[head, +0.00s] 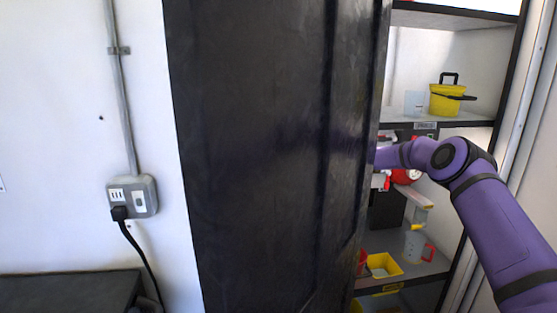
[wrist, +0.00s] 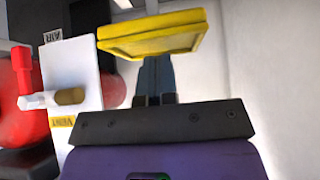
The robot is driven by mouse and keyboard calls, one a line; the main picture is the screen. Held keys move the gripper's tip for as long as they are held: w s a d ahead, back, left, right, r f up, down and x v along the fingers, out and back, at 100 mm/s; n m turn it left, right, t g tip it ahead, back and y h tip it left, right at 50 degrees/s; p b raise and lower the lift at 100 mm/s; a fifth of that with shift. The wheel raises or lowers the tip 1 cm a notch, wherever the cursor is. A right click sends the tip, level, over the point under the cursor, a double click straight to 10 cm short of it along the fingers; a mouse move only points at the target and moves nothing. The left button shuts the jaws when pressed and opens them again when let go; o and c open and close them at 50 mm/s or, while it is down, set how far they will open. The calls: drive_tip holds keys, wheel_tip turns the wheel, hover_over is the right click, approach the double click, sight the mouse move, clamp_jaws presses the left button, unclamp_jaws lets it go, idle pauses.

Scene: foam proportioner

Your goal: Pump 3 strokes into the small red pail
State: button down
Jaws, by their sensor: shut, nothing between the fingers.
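In the wrist view my gripper (wrist: 158,68) is shut and empty. Its fingertips end right at the lower edge of a yellow block (wrist: 155,35); I cannot tell whether they touch it. To the left is a white panel (wrist: 88,85) with AIR and VENT labels, a red lever (wrist: 22,68) and a brass fitting (wrist: 70,96). In the head view a dark panel hides my gripper; the purple arm reaches in at the shelf with the red and white unit (head: 404,175). A small red object (head: 361,262), perhaps the red pail, is mostly hidden on the lower shelf.
The tall dark panel (head: 260,150) blocks much of the shelving. A yellow tub (head: 384,265) and a clear jug with a red handle (head: 414,245) stand on the lower shelf. A yellow pail (head: 447,99) stands on the upper shelf. A wall socket (head: 132,197) is at left.

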drive_tip(key=shift+f, duration=2.5)
drive_tip(key=shift+r, duration=2.95)
drive_tip(key=shift+f, duration=0.15)
